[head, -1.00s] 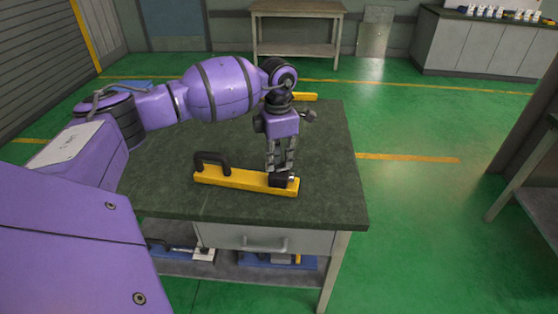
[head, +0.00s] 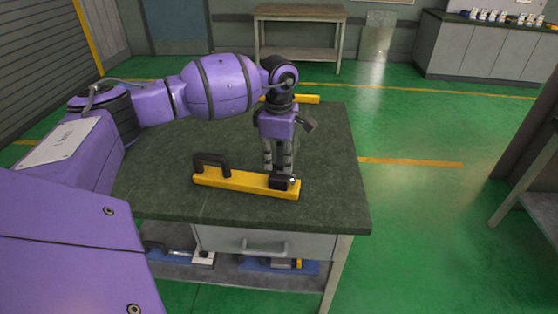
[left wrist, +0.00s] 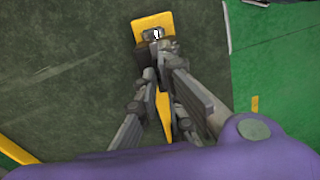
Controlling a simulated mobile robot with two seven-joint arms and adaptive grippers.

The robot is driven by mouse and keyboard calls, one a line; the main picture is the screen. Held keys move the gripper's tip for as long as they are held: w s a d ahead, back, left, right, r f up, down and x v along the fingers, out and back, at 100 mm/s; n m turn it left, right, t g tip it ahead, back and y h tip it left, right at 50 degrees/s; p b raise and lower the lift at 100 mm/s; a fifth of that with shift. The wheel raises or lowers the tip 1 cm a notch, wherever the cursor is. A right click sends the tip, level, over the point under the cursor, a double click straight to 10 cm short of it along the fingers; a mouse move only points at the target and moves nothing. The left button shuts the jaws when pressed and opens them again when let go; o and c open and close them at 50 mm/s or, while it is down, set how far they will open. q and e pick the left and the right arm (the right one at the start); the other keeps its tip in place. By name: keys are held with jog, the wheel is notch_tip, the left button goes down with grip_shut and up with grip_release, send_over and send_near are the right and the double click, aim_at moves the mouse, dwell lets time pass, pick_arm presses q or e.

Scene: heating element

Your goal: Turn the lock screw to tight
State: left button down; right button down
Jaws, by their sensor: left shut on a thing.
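A yellow bar (head: 235,181) with a black handle (head: 212,162) lies on the dark workbench. The dark lock screw (head: 280,183) sits at the bar's right end. My left gripper (head: 279,174) points straight down over that end, shut on the lock screw. The fingers hide much of the screw, so its angle is hard to read. In the left wrist view the yellow bar (left wrist: 142,22) runs under the fingers, and a small bright metal part shows just beyond the fingertips. My right gripper is in neither view.
A second yellow piece (head: 306,99) lies at the back of the workbench (head: 325,150), behind my left arm. The bench top to the right of the gripper is clear. A drawer (head: 270,241) and a lower shelf with several items are below.

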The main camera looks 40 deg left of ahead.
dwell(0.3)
pick_arm(q)
jog(key=c, duration=1.9)
grip_release()
jog(key=shift+o, duration=0.2)
notch_tip(320, 180, up, 12)
